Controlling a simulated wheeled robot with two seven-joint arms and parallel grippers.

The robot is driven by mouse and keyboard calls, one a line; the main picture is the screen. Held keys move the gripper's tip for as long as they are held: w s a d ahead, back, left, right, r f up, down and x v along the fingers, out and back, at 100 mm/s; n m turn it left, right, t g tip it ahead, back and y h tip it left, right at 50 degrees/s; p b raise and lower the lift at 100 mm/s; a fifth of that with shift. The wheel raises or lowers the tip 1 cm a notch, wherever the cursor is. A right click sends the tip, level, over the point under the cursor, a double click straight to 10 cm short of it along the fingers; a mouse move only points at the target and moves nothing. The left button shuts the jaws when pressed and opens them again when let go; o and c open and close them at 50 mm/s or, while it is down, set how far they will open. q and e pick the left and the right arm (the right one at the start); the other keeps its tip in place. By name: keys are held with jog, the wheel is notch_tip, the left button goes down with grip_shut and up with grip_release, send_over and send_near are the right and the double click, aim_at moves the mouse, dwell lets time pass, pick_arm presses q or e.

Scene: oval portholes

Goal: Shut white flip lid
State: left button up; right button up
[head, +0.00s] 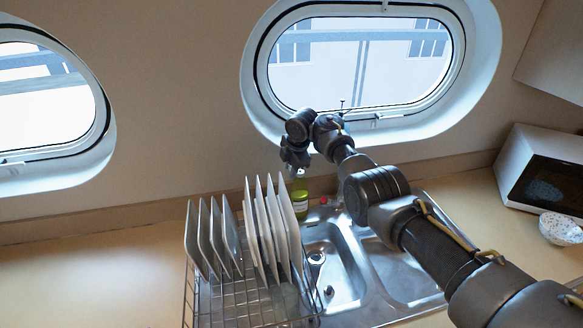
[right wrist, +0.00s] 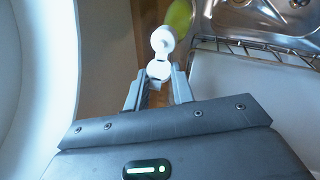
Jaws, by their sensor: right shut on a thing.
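A green bottle (head: 300,197) stands behind the sink, by the wall, below my right gripper (head: 297,172). In the right wrist view its green body (right wrist: 180,16) shows at the top. The white flip lid (right wrist: 158,70) shows as two round white parts joined end to end, the farther one nearer the bottle, so it looks open. My right gripper (right wrist: 158,82) is shut on the nearer white part, which sits between its fingertips. In the head view the lid is small and mostly hidden by the gripper. My left gripper is not in view.
A wire dish rack (head: 235,300) with several upright white plates stands left of the steel sink (head: 345,270). A microwave (head: 545,170) and a speckled bowl (head: 560,229) are at the right. The counter (head: 90,275) at the left is clear. Oval portholes are in the wall.

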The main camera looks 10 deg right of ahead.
jog(key=shift+d+r+y, duration=0.1)
jog(key=shift+d+y, duration=0.2)
jog(key=shift+y, duration=0.7)
jog(key=shift+d+m+y+b, duration=0.3)
jog(key=shift+y+b, duration=0.25)
jog(key=shift+y, duration=0.25)
jog(key=y+b, duration=0.2)
jog(key=b, duration=0.1)
jog(key=shift+d+b, duration=0.25)
jog(key=shift+b, duration=0.05)
jog(key=shift+d+r+y+b, duration=0.1)
jog(key=shift+y+b, duration=0.5)
jog(key=shift+b, duration=0.2)
jog(key=o, duration=1)
jog(key=shift+m, duration=0.3)
